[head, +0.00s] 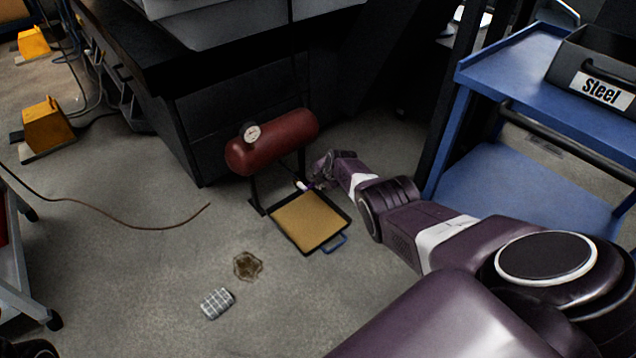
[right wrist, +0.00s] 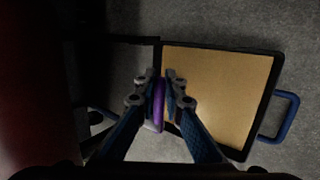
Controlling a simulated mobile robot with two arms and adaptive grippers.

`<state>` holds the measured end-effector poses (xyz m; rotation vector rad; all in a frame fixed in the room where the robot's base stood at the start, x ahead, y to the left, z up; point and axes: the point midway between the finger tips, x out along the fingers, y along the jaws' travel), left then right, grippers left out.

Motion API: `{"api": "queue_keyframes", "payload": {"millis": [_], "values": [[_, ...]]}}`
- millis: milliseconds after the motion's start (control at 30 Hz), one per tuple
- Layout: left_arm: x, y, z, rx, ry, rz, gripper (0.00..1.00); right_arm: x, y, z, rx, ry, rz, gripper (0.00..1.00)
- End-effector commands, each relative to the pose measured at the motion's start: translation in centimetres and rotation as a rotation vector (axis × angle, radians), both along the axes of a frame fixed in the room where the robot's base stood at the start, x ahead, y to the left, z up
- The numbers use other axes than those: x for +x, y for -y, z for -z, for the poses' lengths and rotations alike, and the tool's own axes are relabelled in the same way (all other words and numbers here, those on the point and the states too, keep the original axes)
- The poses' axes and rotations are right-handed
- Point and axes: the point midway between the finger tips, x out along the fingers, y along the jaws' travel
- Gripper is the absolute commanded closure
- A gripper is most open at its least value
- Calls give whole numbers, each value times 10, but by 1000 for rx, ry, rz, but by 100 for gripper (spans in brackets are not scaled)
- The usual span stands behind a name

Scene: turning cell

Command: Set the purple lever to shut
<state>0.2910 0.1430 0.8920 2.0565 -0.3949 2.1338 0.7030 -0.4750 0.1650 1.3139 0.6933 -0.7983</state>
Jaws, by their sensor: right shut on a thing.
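The purple lever (right wrist: 159,98) shows in the right wrist view as a narrow purple bar between the fingers of my right gripper (right wrist: 160,88), which is shut on it. In the head view the right gripper (head: 318,178) reaches in from the right, beside the red tank (head: 272,142) with a round gauge (head: 252,132) on top. A small purple and white bit of the lever (head: 303,186) shows there, below the tank. The lever's exact angle is hard to tell. My left gripper is not in view.
A black-rimmed tray with a tan bottom (head: 309,222) and a blue handle lies on the floor below the tank. A blue cart (head: 530,75) with a bin marked Steel (head: 598,75) stands right.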

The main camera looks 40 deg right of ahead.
Motion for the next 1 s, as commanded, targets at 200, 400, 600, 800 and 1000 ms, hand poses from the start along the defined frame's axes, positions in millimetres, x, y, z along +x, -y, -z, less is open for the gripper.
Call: {"api": "queue_keyframes", "payload": {"millis": [200, 400, 600, 800, 1000], "values": [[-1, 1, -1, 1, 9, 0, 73, 0, 0, 2, 27, -3, 0, 100], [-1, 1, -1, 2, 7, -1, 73, 0, 0, 2, 30, -4, 1, 100], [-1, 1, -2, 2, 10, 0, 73, 0, 0, 2, 29, -3, 1, 100], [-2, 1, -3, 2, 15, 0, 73, 0, 0, 2, 29, -3, 1, 73], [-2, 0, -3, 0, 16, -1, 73, 0, 0, 2, 29, -3, 0, 73]]}}
